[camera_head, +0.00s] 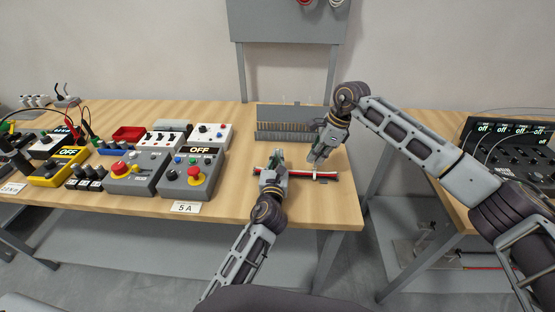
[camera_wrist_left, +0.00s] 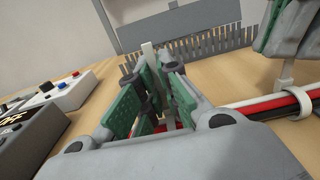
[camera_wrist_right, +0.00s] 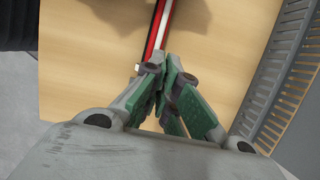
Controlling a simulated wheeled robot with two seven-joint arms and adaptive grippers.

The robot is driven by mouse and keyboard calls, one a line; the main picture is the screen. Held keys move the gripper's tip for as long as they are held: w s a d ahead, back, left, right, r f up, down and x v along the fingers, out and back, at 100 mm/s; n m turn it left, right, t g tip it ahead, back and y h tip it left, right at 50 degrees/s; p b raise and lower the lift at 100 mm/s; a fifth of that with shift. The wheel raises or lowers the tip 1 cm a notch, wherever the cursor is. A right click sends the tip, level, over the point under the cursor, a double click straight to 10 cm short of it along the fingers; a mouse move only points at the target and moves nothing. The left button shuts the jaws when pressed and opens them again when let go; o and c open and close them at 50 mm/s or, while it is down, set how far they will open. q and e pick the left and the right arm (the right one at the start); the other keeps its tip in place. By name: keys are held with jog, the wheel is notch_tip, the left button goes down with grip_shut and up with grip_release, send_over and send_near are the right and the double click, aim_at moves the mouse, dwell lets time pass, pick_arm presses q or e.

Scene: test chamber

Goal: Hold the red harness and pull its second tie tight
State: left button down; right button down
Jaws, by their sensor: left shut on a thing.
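The red harness (camera_head: 325,174), a red, white and black wire bundle, lies along the front right of the wooden table; it also shows in the left wrist view (camera_wrist_left: 261,107) and the right wrist view (camera_wrist_right: 160,22). My left gripper (camera_head: 272,163) is shut on the harness near its left part. A white tie strap (camera_wrist_left: 148,54) stands up by its fingers. A second white tie (camera_wrist_left: 287,76) rings the harness to the right, its tail rising toward my right gripper (camera_head: 317,158). In the right wrist view the right fingertips (camera_wrist_right: 165,65) are close together at this tie; whether they grip the tail is unclear.
A grey comb-like rack (camera_head: 290,130) stands behind the harness. Control boxes with red knobs, including one marked OFF (camera_head: 190,175), stand to the left. A 5 A label (camera_head: 186,208) is on the table's front edge. A second table (camera_head: 430,130) carries a black panel at right.

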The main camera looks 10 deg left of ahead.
jog(key=shift+r, duration=0.65)
jog(key=c, duration=1.7)
grip_release()
jog(key=shift+r, duration=2.95)
pick_arm(q)
jog(key=c, duration=1.5)
grip_release()
jog(key=shift+c, duration=0.2)
